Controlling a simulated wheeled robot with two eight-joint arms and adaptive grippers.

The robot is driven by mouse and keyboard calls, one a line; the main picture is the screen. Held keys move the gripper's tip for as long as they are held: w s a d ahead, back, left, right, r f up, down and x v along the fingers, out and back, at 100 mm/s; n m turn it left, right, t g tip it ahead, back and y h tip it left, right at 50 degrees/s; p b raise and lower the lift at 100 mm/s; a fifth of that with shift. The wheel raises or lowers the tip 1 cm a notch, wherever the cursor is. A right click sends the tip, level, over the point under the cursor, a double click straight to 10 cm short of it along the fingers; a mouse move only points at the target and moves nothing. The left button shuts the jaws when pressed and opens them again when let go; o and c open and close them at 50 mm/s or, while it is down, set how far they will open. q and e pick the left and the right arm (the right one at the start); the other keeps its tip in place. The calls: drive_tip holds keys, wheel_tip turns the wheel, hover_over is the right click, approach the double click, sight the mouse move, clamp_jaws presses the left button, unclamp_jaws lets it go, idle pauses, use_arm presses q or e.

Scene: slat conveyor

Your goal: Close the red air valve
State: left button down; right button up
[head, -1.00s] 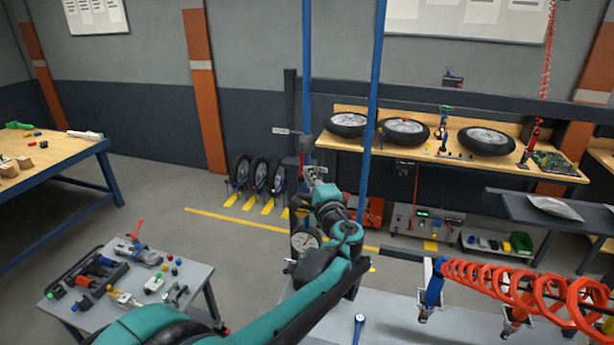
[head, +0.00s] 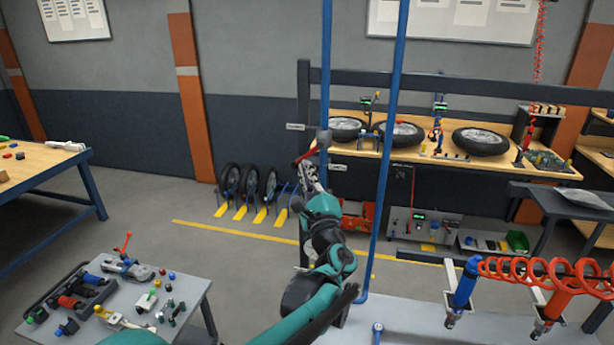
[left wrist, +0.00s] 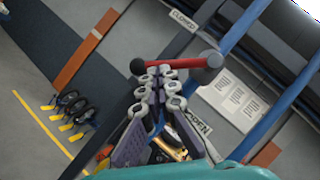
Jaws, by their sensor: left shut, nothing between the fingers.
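The air valve's red handle (head: 307,156) sticks out left and slightly down from its grey hub (head: 324,139) on the left blue pipe, slanted rather than along the pipe. In the left wrist view the red handle (left wrist: 185,64) runs from the grey hub to a dark end knob. My left gripper (head: 309,168) is shut and empty, just below the handle. Its fingertips (left wrist: 159,72) meet the handle's lower edge in the left wrist view; I cannot tell whether they touch. A CLOSED sign (left wrist: 185,20) and an OPEN sign (left wrist: 198,126) flank the valve. My right gripper is not in view.
A second blue pipe (head: 385,150) stands right of the valve. A workbench with wheels (head: 482,141) is behind. A grey tool table (head: 185,290) is at lower left. Red coiled hose (head: 535,272) hangs at lower right. Open floor lies left of the valve.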

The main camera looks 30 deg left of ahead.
use_arm(q)
drive_tip(key=shift+s+a+r+m+t+p, duration=0.2)
drive_tip(key=shift+a+r+m+t+p, duration=0.25)
drive_tip(key=shift+a+r, duration=0.35)
drive_tip(key=shift+s+a+r+m+t+p, duration=0.15)
drive_tip(key=shift+a+r+m+t, duration=0.1)
drive_tip(key=shift+a+r+m, duration=0.4)
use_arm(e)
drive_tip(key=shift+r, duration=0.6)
use_arm(q)
drive_tip(key=shift+a+r, duration=0.1)
drive_tip(key=shift+r, duration=0.1)
drive_tip(key=f+b, duration=0.2)
drive_tip(key=f, duration=0.1)
drive_tip(key=f+b, duration=0.1)
drive_tip(key=shift+s+d+f, duration=0.15)
drive_tip(key=shift+s+d, duration=0.05)
drive_tip(key=shift+d, duration=0.1)
drive_tip(key=s+d+f, duration=0.2)
drive_tip(key=s+f, duration=0.3)
drive_tip(key=s, duration=0.3)
drive_tip(key=shift+s+f+b, duration=0.15)
drive_tip(key=shift+s+b, duration=0.05)
drive_tip(key=shift+b, duration=0.15)
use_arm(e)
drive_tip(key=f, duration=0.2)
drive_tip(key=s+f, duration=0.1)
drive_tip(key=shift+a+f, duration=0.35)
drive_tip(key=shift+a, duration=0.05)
